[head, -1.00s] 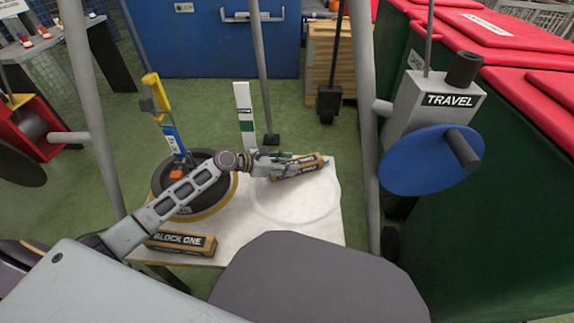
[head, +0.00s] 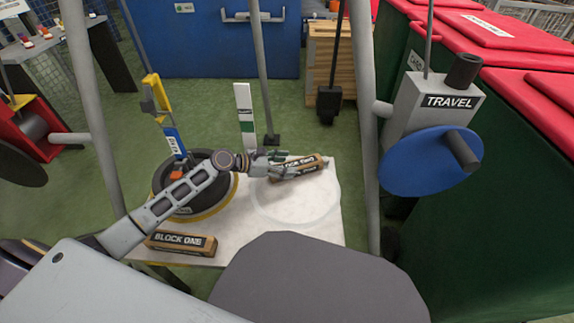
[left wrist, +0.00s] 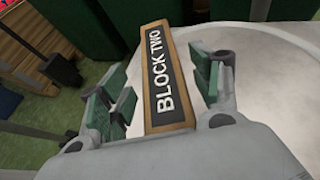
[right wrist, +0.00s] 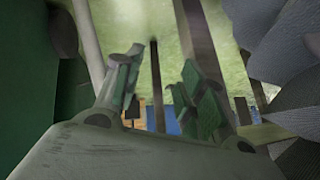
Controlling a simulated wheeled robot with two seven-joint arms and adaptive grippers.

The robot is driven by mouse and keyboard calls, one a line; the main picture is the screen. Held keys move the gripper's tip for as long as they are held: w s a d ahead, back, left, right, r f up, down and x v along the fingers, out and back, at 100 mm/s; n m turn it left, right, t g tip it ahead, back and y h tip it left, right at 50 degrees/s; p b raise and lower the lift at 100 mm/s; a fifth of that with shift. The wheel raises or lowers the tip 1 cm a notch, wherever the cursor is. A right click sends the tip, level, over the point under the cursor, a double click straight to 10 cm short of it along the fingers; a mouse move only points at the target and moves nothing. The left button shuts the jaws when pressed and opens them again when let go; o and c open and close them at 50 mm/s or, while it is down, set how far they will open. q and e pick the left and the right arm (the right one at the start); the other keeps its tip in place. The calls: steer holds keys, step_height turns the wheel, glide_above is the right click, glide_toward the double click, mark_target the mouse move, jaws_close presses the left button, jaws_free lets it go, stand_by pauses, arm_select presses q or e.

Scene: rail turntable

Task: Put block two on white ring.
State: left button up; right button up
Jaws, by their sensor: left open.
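Block two (head: 308,166), a wooden bar with a black label, lies at the far side of the white ring (head: 297,223) on the pale board. It seems to overlap the ring's far edge; exact contact is unclear. My left gripper (head: 284,164) is open at the block's left end. In the left wrist view block two (left wrist: 167,80) lies between the spread fingers of the left gripper (left wrist: 160,105), with gaps on both sides. My right gripper (right wrist: 157,90) is open and empty in the right wrist view; the head view does not show it.
Block one (head: 181,243) lies at the board's front left. A dark round wheel (head: 190,210) with a yellow edge stands at the board's left. Grey posts (head: 364,130) rise around the board. A travel box with a blue disc (head: 425,160) is at the right.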

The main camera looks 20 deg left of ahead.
mark_target(291, 165)
arm_select(q)
steer(key=p+v, duration=0.1)
steer(key=v, duration=0.2)
steer(key=shift+s+a, duration=0.1)
steer(key=shift+s, duration=0.05)
steer(key=shift+p+v, duration=0.6)
steer(key=shift+v, duration=0.85)
steer(key=shift+s+a+r, duration=0.2)
steer(key=shift+a, duration=0.1)
steer(key=shift+s+a+r+p, duration=0.3)
steer(key=shift+s+a+p, duration=0.1)
steer(key=shift+a, duration=0.1)
steer(key=shift+s+a+r, duration=0.1)
steer(key=shift+s+a, duration=0.15)
steer(key=shift+p+v, duration=0.4)
steer(key=shift+v, duration=0.55)
arm_select(e)
step_height(291, 165, up, 6)
steer(key=d+g+h, duration=0.1)
steer(key=shift+s+d+n, duration=0.15)
steer(key=shift+d+n, duration=0.05)
steer(key=shift+n, duration=0.1)
steer(key=shift+s+a, duration=0.2)
